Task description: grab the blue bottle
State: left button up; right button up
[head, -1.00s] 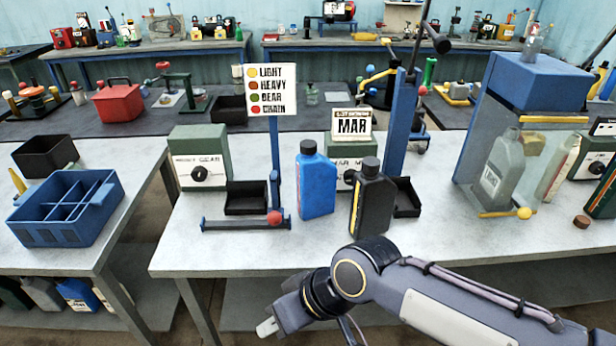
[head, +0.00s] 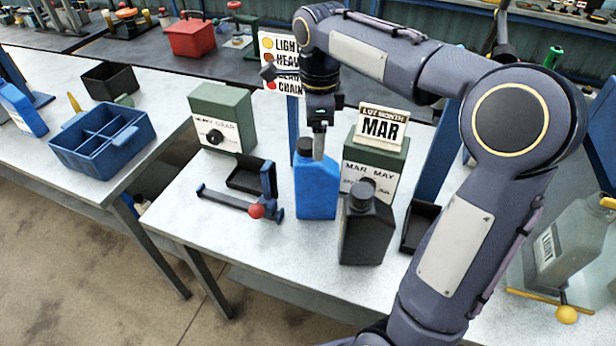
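The blue bottle (head: 317,190) stands upright on the white table, with its dark cap (head: 304,147) at the top left. My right gripper (head: 319,145) hangs down from above at the bottle's top, with a pale finger showing beside the cap. Only one finger shows clearly, so I cannot tell whether it is open or shut, or whether it touches the bottle. My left gripper is not in view.
A black bottle (head: 366,230) stands close in front and right of the blue one. Behind are the MAR box (head: 372,165) and the sign (head: 283,60). A low stand with a red ball (head: 256,211) is at left. A divided blue tray (head: 103,138) sits on the left table.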

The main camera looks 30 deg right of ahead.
aim_at(317, 182)
jog(key=shift+w+d+f+m, duration=0.2)
jog(key=shift+w+f+m, duration=0.1)
jog(key=shift+w, duration=0.05)
jog(key=shift+f, duration=0.4)
jog(key=shift+a+f, duration=0.15)
jog(key=shift+f, duration=0.75)
jog(key=shift+f+p, duration=0.35)
jog(key=shift+f, duration=2)
grip_shut()
jog(key=shift+r, duration=0.1)
